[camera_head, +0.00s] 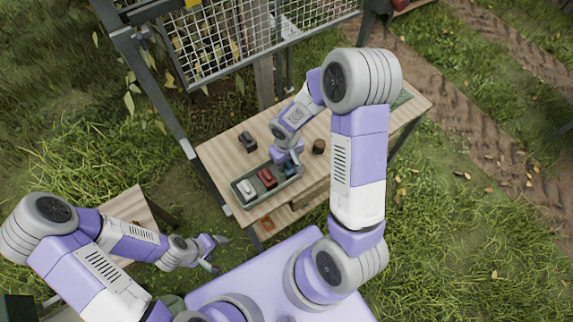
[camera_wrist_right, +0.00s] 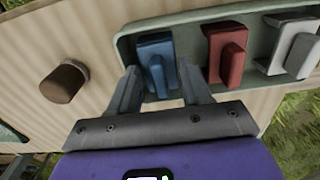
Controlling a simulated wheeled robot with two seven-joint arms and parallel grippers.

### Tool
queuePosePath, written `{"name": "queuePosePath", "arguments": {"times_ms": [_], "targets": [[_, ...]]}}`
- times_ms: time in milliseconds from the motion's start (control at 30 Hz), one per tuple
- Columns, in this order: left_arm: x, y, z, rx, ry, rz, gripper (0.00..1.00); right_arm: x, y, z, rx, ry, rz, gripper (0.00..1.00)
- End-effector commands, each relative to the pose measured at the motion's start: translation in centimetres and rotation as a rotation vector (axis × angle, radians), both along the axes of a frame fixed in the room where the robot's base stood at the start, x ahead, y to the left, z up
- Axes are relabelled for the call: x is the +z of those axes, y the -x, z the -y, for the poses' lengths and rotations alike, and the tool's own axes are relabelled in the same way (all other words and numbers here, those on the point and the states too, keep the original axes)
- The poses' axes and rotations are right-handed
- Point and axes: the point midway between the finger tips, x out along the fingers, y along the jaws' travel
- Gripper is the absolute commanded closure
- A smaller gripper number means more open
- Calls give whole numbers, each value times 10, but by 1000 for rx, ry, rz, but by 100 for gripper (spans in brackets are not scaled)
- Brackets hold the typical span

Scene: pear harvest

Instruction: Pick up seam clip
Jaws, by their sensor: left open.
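A grey-green tray (camera_head: 249,206) on the wooden table holds clip-like pieces: white (camera_head: 246,190), red (camera_head: 267,178) and blue, the blue one largely hidden by my right gripper (camera_head: 291,165) in the head view. In the right wrist view the blue clip (camera_wrist_right: 156,55) lies beyond and between the fingertips of my right gripper (camera_wrist_right: 160,72), which are apart on either side of it. Contact cannot be told. The red clip (camera_wrist_right: 227,52) and white clip (camera_wrist_right: 292,45) sit beside it in the tray (camera_wrist_right: 190,22). My left gripper (camera_head: 220,255) is open and empty, away from the table.
A dark clip-like piece (camera_head: 247,142) and a brown cylinder (camera_head: 319,146) stand on the table (camera_head: 222,155); the cylinder also shows in the right wrist view (camera_wrist_right: 62,84). A wire mesh panel (camera_head: 225,45) rises behind. A reddish piece (camera_head: 267,222) lies below the tabletop.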

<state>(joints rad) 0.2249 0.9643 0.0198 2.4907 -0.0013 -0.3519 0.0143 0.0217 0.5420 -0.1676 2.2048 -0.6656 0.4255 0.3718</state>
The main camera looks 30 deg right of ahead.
Motion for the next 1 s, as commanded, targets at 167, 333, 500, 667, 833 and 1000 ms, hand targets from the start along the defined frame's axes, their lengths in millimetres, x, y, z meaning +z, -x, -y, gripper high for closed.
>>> {"name": "queuePosePath", "arguments": {"times_ms": [167, 333, 500, 667, 833, 1000], "targets": [[0, 0, 0, 0, 0, 0, 29, 0, 0, 0, 0, 0, 0, 80], [0, 0, 0, 0, 0, 0, 29, 0, 0, 0, 0, 0, 0, 88], [1, 0, 0, 0, 0, 0, 29, 6, -1, 0, 0, 0, 2, 88], [7, 0, 0, 0, 0, 0, 29, 33, -1, 0, -1, 1, 5, 88], [12, 0, 0, 0, 0, 0, 29, 69, -1, 0, -2, 1, 5, 88], [16, 0, 0, 0, 0, 0, 29, 93, -1, 0, 0, 1, 3, 88]]}}
